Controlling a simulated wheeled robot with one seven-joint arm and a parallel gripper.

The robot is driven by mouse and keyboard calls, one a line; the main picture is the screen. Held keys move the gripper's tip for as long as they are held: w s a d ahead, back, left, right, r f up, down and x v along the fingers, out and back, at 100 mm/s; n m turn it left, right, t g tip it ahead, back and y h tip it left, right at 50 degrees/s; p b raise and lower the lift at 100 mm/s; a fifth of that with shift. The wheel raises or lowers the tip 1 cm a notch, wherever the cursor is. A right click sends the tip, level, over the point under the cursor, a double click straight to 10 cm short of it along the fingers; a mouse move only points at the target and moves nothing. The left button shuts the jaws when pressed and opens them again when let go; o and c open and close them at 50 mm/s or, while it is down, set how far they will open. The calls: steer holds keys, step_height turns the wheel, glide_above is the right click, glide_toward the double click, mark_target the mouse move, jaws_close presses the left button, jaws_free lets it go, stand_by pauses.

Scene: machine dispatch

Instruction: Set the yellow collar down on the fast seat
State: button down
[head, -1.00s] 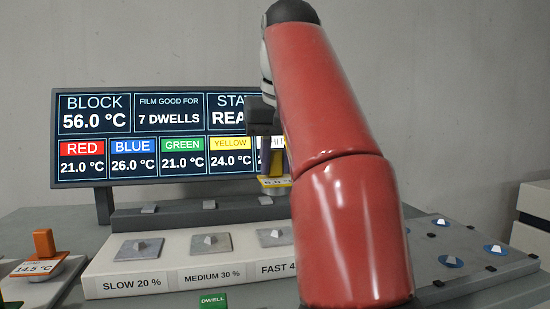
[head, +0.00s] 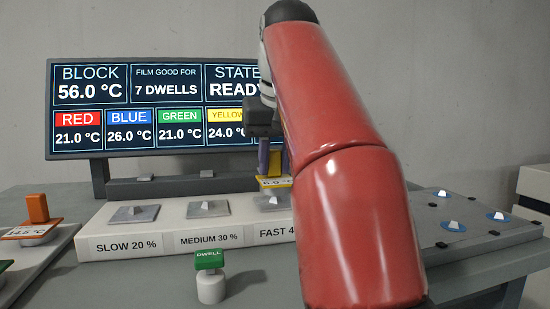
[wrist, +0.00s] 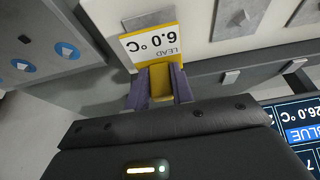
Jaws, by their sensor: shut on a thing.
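The yellow collar (wrist: 162,78) is upright between the purple fingers of my gripper (wrist: 160,90) in the wrist view. Its tag reads LEAD 6.0 °C. In the head view the collar (head: 274,182) hangs under my gripper (head: 270,160), just above and behind the fast seat (head: 266,205). The fast seat is a grey plate with a small light peg, on the white block labelled FAST; my red arm hides its right part. In the wrist view the plate edge (wrist: 148,18) shows just beyond the tag. I cannot tell whether the collar touches anything.
The slow seat (head: 134,214) and medium seat (head: 208,209) are bare. A green DWELL button (head: 209,262) stands in front. An orange-handled piece (head: 37,212) is at the left. A grey panel with blue discs (head: 460,225) is at the right. The display (head: 150,108) reads READY.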

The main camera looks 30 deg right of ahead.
steer(key=shift+f+b, duration=0.75)
steer(key=shift+f, duration=0.15)
steer(key=c, duration=1.1)
jaws_free()
steer(key=p+v, duration=0.4)
steer(key=v, duration=0.3)
steer(key=shift+r, duration=0.25)
steer(key=shift+s+a+r, duration=0.1)
steer(key=shift+s, duration=0.05)
steer(key=shift+s, duration=0.15)
